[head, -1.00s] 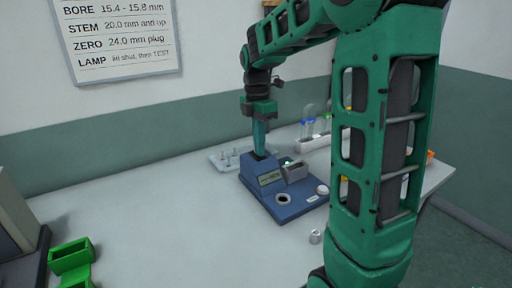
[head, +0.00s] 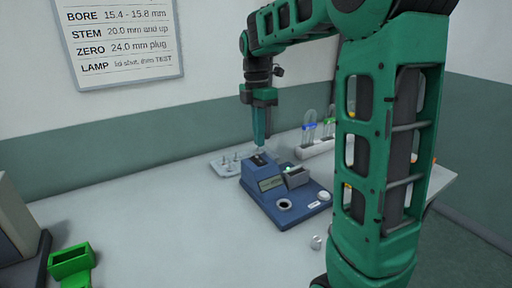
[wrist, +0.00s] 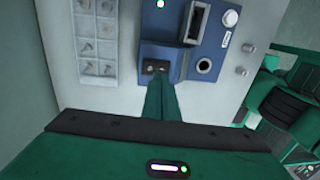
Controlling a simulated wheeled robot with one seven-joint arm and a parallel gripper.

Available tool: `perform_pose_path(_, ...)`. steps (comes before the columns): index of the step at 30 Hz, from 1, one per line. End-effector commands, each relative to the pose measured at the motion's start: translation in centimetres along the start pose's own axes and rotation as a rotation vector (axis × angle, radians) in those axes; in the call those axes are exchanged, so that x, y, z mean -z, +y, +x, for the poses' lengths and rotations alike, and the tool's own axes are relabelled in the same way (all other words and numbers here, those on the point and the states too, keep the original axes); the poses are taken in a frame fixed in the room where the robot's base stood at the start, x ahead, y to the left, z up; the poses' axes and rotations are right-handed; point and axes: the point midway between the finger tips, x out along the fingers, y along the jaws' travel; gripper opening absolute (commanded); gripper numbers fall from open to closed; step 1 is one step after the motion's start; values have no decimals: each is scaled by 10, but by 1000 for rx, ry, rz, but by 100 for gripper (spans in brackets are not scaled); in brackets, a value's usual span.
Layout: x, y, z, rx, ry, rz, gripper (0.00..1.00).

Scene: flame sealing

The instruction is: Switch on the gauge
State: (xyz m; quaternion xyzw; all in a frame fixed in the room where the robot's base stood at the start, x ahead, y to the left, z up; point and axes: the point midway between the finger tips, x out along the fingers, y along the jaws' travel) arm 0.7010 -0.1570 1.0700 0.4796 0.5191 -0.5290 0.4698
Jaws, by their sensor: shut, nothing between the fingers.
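The gauge (head: 285,200) is a blue desktop unit with a raised block at its back left. A small display (head: 271,183) is on the block's sloped face, its text too small to read. A black rocker switch (head: 258,160) sits on top of the block; it also shows in the wrist view (wrist: 155,67), but its position cannot be told. My gripper (head: 260,146) is shut and empty, fingertips down, just above the switch and seemingly apart from it. In the wrist view the fingertips (wrist: 160,78) lie close to the switch. A small green light (wrist: 160,4) glows on the gauge.
A pale tray (head: 228,165) with several small metal pieces stands left of the gauge. A white rack (head: 316,147) with capped tubes stands behind it. A small metal piece (head: 316,242) lies in front. A green holder (head: 72,264) is at front left. The table's left middle is clear.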

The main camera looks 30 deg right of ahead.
Motion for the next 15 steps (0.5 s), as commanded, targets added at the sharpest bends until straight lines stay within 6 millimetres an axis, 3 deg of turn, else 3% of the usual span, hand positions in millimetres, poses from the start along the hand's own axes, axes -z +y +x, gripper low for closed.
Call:
perform_pose_path(9,2,-14,-66,-4,0,-3,0)
perform_pose_path(15,3,-18,-84,-1,1,-5,0)
